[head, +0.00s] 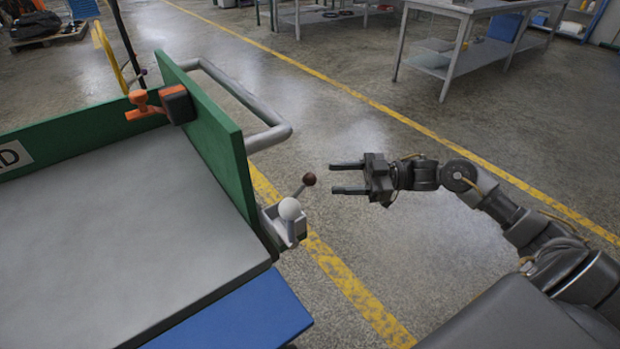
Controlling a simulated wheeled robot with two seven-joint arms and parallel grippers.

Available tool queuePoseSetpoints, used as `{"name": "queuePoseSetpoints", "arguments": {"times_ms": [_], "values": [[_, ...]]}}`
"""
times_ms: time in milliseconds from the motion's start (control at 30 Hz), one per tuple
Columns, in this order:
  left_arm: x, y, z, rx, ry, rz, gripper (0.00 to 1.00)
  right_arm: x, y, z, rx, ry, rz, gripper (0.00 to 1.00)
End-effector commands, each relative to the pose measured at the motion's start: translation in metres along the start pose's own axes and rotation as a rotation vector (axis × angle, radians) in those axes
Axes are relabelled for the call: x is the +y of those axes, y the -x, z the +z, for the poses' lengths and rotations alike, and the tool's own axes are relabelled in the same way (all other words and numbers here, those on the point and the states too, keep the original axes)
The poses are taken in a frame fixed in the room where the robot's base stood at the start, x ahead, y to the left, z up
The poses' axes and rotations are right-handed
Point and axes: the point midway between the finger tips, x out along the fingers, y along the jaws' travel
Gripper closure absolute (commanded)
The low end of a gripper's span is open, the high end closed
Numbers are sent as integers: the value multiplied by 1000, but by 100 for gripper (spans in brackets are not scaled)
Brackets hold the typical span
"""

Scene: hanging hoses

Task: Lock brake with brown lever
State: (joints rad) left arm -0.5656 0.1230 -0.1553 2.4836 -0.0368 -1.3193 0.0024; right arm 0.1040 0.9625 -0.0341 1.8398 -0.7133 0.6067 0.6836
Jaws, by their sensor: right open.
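The brake lever with a brown knob (309,179) sticks up from a small bracket (297,226) on the right side of a green-sided cart. A second lever with a white knob (290,209) stands just in front of it on the same bracket. My right gripper (333,178) is open and empty, its two fingers pointing left. In the picture its fingertips are a short way right of the brown knob, with a visible gap between them. My left gripper is not in view.
The cart's green end panel (210,135) and grey push handle (270,137) rise behind the levers. An orange part with a dark block (177,104) is fixed on the panel. Clear floor lies around my right arm. A grey workbench (462,45) stands at the back right.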

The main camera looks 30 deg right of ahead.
Motion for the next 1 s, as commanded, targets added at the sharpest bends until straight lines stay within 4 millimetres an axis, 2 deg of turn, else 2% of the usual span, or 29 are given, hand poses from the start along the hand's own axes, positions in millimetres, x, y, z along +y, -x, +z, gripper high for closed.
{"name": "queuePoseSetpoints", "arguments": {"times_ms": [200, 400, 567, 833, 1000], "values": [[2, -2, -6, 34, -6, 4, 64, 0, -41, 0, 5, 0, 3, 50], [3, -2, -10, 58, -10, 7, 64, 0, -65, 0, 1, 0, 5, 50], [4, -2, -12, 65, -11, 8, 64, 0, -74, 0, 0, -1, 5, 50], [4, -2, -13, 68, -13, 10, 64, 0, -74, 1, -1, -1, 6, 50], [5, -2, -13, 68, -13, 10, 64, 0, -74, 1, -1, -1, 6, 72]]}}
